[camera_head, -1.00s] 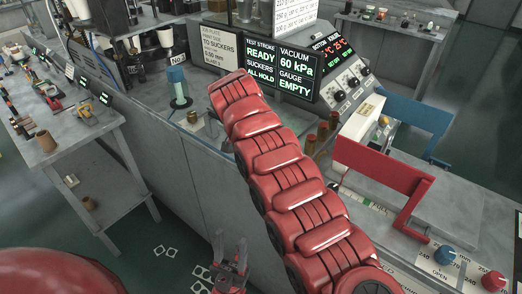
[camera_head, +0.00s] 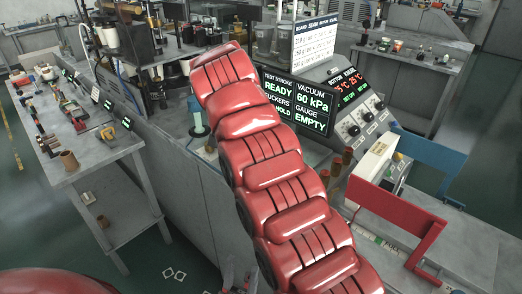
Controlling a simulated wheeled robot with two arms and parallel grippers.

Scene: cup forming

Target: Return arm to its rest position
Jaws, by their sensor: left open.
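My left gripper (camera_head: 238,278) is at the bottom edge of the picture, low in front of the grey bench side. Its fingers are apart, and it is partly cut off by the frame and partly covered by my arm. I see nothing held in it. A large red segmented arm of mine (camera_head: 270,160) rises from the bottom right to the upper middle, in front of the bench. A red rounded part of mine (camera_head: 50,282) shows at the bottom left. My right gripper is not in view.
A bench carries a display (camera_head: 297,100) reading READY and EMPTY, a control box with dials (camera_head: 360,115), a red bracket (camera_head: 400,215) and a blue bracket (camera_head: 428,152). A side table (camera_head: 100,150) with tools stands left.

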